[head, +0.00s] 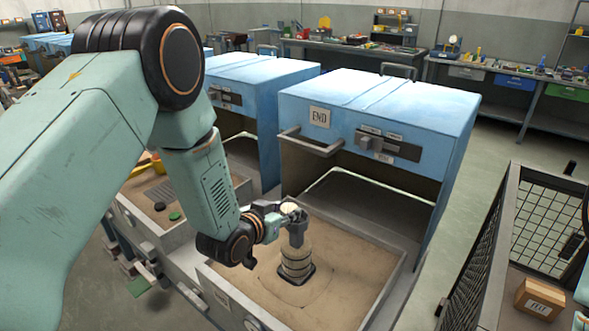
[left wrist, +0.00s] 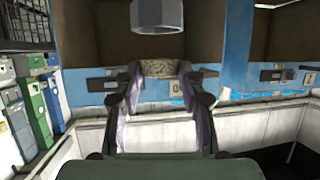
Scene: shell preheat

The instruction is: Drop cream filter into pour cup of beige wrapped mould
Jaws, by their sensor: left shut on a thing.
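The beige wrapped mould (head: 297,262) stands upright on a dark base in the sand tray of the END station, with a grey part (head: 297,232) at its top. My left gripper (head: 288,212) is beside and above that top, shut on the pale cream filter (head: 291,208). In the left wrist view the fingers of my left gripper (left wrist: 155,95) close on the speckled cream filter (left wrist: 153,69). A grey faceted shape (left wrist: 157,15) shows beyond it. I cannot tell whether the filter touches the cup; the cup's inside is hidden. My right gripper is out of view.
The sand tray (head: 375,285) has raised metal edges. The blue END hood (head: 400,105) stands open behind it, its handle bar (head: 310,145) jutting out. A mesh cage (head: 545,215) with a FELT box (head: 540,299) is at right. Sand around the mould is clear.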

